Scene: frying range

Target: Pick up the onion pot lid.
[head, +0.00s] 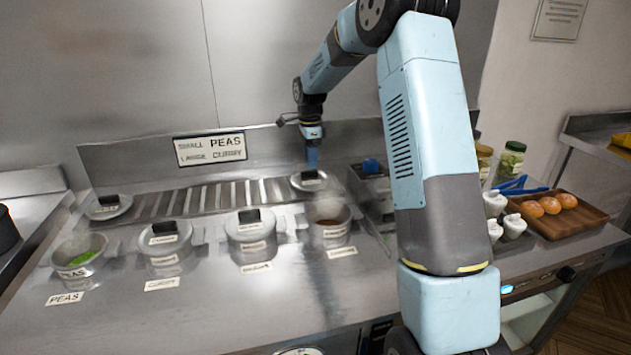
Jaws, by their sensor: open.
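My gripper (312,158) points down just above a loose grey lid (303,186) with a dark block handle. The lid lies on the slatted rack behind an open, steaming pot (328,222) with brown contents. The fingertips are at or very near the handle; I cannot tell whether they touch it. The jaws are open. Two lidded pots stand to the left, one lid (249,224) on the third pot and another (165,239) on the second. Their small labels are too blurred to tell which says onion.
An open pot of peas (80,258) stands at the left, with a loose lid (108,209) on the rack behind it. A menu sign (210,149) stands at the back. Right of my arm are jars (510,161), white containers (515,227) and a wooden tray (560,225) of buns.

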